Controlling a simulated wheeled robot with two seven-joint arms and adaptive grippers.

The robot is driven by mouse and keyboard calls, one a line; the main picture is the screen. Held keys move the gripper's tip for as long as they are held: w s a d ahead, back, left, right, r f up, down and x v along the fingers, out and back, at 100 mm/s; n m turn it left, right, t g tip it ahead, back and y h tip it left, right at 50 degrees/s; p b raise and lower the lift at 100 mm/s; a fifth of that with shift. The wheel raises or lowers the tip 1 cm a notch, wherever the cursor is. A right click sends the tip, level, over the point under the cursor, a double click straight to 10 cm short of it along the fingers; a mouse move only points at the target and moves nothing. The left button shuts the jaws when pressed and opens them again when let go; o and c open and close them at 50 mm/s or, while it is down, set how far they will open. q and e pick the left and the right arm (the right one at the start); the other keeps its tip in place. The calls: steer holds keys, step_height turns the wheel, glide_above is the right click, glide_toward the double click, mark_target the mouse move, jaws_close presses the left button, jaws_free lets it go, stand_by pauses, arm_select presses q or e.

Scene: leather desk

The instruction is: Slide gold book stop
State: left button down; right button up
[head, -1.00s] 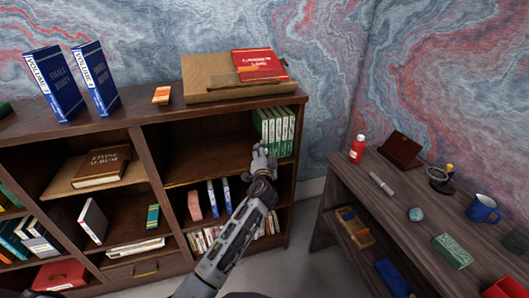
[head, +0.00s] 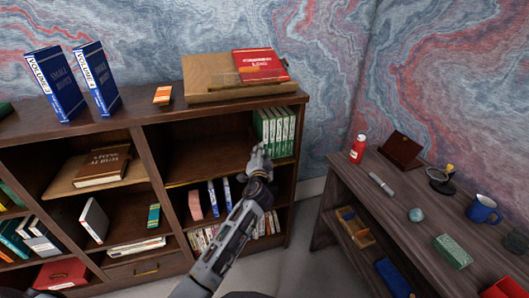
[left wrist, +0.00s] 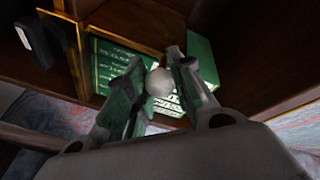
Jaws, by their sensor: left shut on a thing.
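My left gripper (head: 258,160) is at the front of the upper right shelf compartment, at the lower left of a row of upright green books (head: 275,132). In the left wrist view its fingers (left wrist: 158,85) are closed around a small pale round knob (left wrist: 158,82). I cannot tell for sure whether this knob belongs to the gold book stop. Gold edging (left wrist: 125,42) runs along the shelf behind the fingers, and the green books (left wrist: 115,65) show beyond them. The stop's body cannot be made out. My right gripper is not in view.
The bookcase top holds two blue volumes (head: 98,80), a small orange book (head: 162,96) and a red book (head: 260,65) on a wooden box. The compartment left of the green books is empty. A side desk (head: 385,215) with small items stands at right.

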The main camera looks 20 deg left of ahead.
arm_select(q)
steer(key=s+a+p, duration=0.3)
steer(key=s+a, duration=0.6)
steer(key=a, duration=0.5)
steer(key=shift+s+a+p, duration=0.2)
steer(key=shift+s+p, duration=0.2)
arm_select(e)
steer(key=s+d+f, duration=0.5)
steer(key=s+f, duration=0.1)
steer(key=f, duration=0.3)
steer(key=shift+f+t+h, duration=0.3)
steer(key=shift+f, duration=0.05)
arm_select(q)
steer(key=c, duration=1.2)
jaws_free()
steer(key=shift+s, duration=0.1)
steer(key=shift+v, duration=5.9)
